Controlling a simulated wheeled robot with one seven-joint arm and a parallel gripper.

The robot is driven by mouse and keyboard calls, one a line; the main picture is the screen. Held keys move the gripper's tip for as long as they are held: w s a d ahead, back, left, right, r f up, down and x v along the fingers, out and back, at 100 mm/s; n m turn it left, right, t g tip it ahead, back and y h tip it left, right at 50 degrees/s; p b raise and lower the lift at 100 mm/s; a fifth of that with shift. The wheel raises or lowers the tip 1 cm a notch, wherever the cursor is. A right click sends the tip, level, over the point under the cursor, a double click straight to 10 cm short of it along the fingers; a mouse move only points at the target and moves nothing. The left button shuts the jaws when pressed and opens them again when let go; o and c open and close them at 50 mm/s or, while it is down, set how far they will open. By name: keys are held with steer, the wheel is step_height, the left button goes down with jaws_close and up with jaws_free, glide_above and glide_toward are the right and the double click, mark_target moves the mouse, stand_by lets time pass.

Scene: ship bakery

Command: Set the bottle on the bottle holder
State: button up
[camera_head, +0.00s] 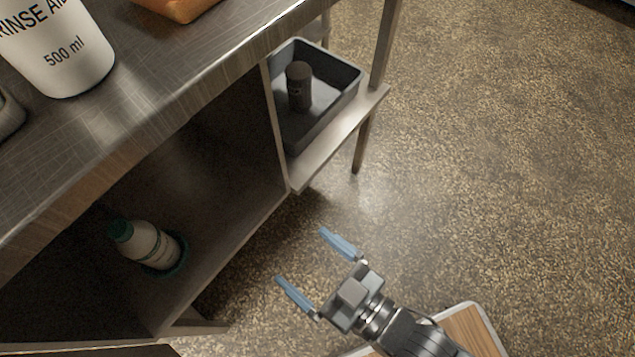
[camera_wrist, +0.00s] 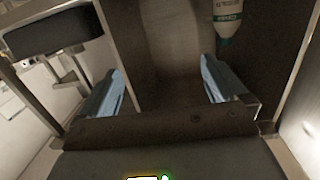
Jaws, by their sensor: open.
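A white bottle with a green cap (camera_head: 148,243) stands in the open lower compartment under the counter. A dark green round holder (camera_head: 180,262) shows around its base, and the bottle appears to stand on it; the exact contact is hidden. The same bottle shows upside down at the top of the wrist view (camera_wrist: 228,14). My gripper (camera_head: 309,261) is open and empty, outside the compartment to the right of the bottle, over the floor. Its two blue fingers also show wide apart in the wrist view (camera_wrist: 165,85), with nothing between them.
A larger white bottle marked 500 ml (camera_head: 62,48) stands on the metal counter (camera_head: 185,70). A side shelf (camera_head: 335,140) holds a dark tray (camera_head: 318,118) with a dark cylinder (camera_head: 299,86) in it. A divider panel and table legs border the compartment. Open floor lies to the right.

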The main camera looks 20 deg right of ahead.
steer(key=s+d+r+m+h, duration=0.5)
steer(key=s+d+r+h, duration=0.2)
steer(key=s+d+r, duration=0.7)
steer(key=d, duration=0.2)
steer(key=shift+s+d+r+h, duration=0.15)
steer(key=shift+s+d+h, duration=0.2)
steer(key=shift+d+h, duration=0.05)
